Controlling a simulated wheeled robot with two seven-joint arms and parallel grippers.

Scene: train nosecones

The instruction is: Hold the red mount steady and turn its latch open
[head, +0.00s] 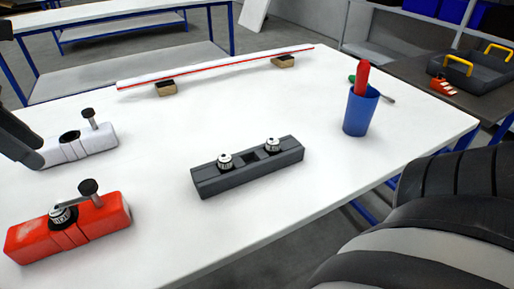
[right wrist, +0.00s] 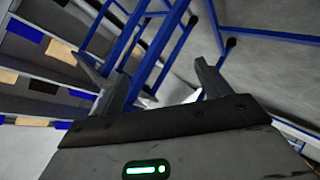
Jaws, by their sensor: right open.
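The red mount (head: 95,228) lies on the white table at the front left of the head view. Its dark latch (head: 75,200) has a round knob standing up at its right end and a marked dial at its pivot. My left gripper (head: 36,158) comes in at the left edge, behind the red mount and close to the white mount (head: 72,150). It is dark and partly cut off, and I cannot tell whether its fingers are apart. It does not touch the red mount. My right gripper (right wrist: 140,65) is open and empty in the right wrist view, over floor and blue table legs.
A dark grey mount (head: 245,170) with two dials lies mid-table. A blue cup (head: 360,112) holding a red-handled tool stands at right. A long white bar with a red stripe (head: 220,66) rests on blocks at the back. The table (head: 190,245) is bare between them.

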